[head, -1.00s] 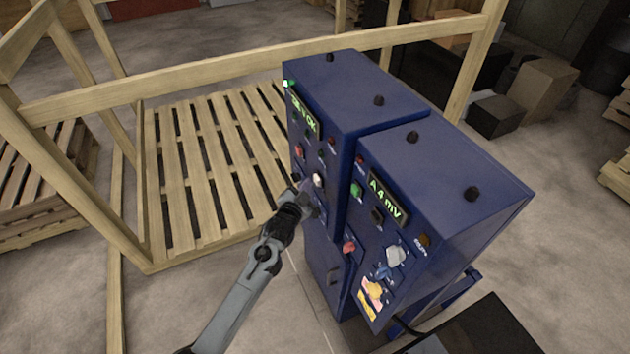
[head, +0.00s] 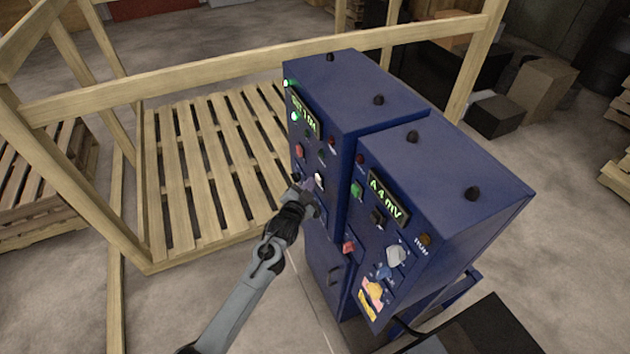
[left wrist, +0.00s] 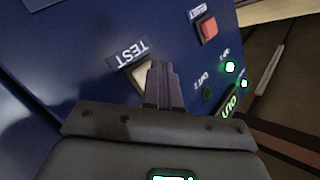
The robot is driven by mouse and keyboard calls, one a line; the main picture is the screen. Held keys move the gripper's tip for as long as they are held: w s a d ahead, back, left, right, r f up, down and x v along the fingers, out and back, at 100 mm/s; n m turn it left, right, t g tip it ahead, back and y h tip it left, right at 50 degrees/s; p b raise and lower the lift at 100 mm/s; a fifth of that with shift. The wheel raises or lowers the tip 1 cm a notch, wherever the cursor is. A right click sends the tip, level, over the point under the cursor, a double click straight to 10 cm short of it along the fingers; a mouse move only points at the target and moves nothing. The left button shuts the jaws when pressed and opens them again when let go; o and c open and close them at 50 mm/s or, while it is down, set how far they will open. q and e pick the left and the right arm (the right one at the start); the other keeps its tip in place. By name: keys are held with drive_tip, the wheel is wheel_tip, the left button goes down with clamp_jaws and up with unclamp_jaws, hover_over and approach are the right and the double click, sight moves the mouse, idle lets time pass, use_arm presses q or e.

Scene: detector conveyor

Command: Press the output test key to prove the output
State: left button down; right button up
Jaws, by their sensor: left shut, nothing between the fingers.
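The blue control cabinet (head: 350,90) stands right of centre in the head view, its panel facing left and toward me. A pale key under the word TEST (left wrist: 140,80) shows in the left wrist view, partly hidden behind my fingers. My left gripper (head: 306,187) is shut and empty, with its tips at the lower part of this panel. In the left wrist view my left gripper (left wrist: 165,80) overlaps the right side of the pale key; I cannot tell whether it touches. The display (head: 303,112) is lit, with green lamps beside it. My right gripper is not in view.
A red key (left wrist: 209,29) marked RESET sits right of the test key. A second blue cabinet (head: 450,180) stands close on the right, with a display reading A 4 mV and several knobs. A wooden frame and pallet (head: 155,180) lie to the left.

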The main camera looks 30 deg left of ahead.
use_arm(q)
drive_tip(key=shift+s+a+p, duration=0.5)
drive_tip(key=shift+s+p, duration=0.15)
drive_tip(key=shift+s, duration=0.1)
drive_tip(key=s+a+p, duration=0.1)
drive_tip(key=s+p, duration=0.1)
drive_tip(key=s, duration=0.1)
drive_tip(key=s+a, duration=0.1)
drive_tip(key=shift+s+a+p, duration=0.15)
drive_tip(key=shift+a+p, duration=0.15)
drive_tip(key=shift+p, duration=0.1)
idle(0.9)
